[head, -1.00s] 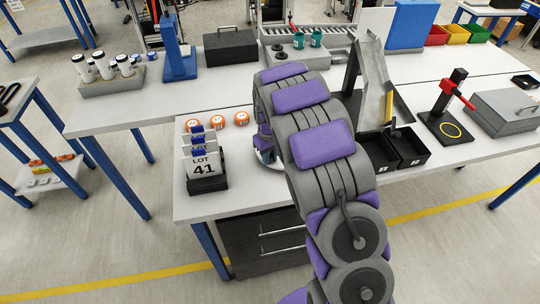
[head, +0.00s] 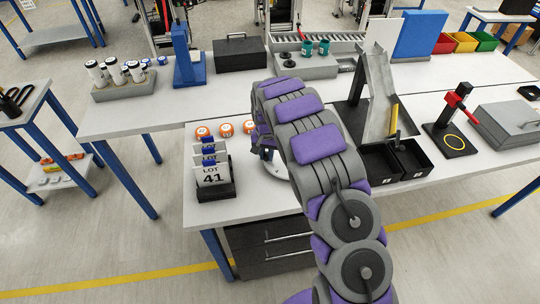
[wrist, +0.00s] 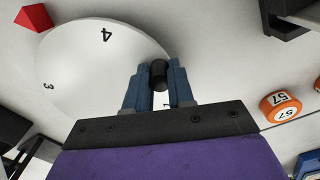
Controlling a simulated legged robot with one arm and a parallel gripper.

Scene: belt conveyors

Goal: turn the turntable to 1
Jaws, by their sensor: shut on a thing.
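The turntable (wrist: 95,75) is a white disc in the wrist view, with the numerals 4 and 3 showing on it. A black upright peg (wrist: 158,76) is near the disc's right edge. My gripper (wrist: 160,88) has its blue fingers shut on this peg, one on each side. In the head view only a slice of the turntable (head: 279,171) shows; my arm hides the rest.
Orange numbered pucks (head: 227,130) lie left of the turntable, with a rack of LOT cards (head: 213,175) in front of them. Black bins (head: 395,162) and a metal chute (head: 378,95) stand to the right. A red-handled press (head: 455,115) is farther right.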

